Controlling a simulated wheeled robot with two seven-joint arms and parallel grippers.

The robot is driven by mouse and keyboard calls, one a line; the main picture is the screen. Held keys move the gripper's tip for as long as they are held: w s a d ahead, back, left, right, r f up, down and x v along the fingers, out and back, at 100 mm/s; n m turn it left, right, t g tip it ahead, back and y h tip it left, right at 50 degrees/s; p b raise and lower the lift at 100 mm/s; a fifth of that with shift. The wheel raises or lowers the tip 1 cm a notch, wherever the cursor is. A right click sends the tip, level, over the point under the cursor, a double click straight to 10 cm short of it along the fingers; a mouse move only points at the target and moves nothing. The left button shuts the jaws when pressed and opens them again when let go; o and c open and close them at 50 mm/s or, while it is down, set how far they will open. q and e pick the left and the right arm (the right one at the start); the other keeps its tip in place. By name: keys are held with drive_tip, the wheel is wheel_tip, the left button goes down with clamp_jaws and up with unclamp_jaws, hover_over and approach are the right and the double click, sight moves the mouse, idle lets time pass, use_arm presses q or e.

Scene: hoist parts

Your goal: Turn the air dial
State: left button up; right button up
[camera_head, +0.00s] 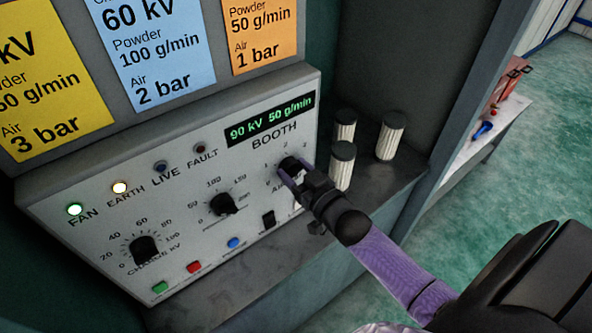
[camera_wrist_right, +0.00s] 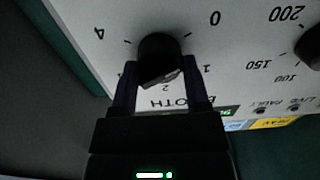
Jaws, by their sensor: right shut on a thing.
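The control panel (camera_head: 185,225) is a pale sloped box with three black dials. The air dial (camera_head: 290,167) is the black knob at its right end, under the word BOOTH. My right gripper (camera_head: 288,177) is at this dial and partly hides it and its label. In the right wrist view the air dial (camera_wrist_right: 160,59) sits between the two fingers of my right gripper (camera_wrist_right: 162,88), which are shut on it. The scale around it shows 0, 1, 2 and 4. My left gripper is not in view.
The display (camera_head: 270,119) reads 90 kV 50 g/min. The powder dial (camera_head: 223,204) and charge dial (camera_head: 145,247) lie to the left. Several filter-like cylinders (camera_head: 391,136) stand close right of the panel. Yellow (camera_head: 45,90), blue and orange cards hang above.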

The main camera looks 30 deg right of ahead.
drive_tip(key=shift+c, duration=0.5)
drive_tip(key=shift+m+p, duration=0.4)
drive_tip(key=shift+m, duration=0.3)
drive_tip(key=m+p, duration=0.1)
drive_tip(key=m, duration=0.2)
drive_tip(key=shift+d, duration=0.1)
drive_tip(key=m, duration=0.4)
drive_tip(key=shift+f+m, duration=0.1)
drive_tip(key=shift+m, duration=0.2)
drive_tip(key=shift+d+m, duration=0.1)
drive_tip(key=shift+m, duration=1.4)
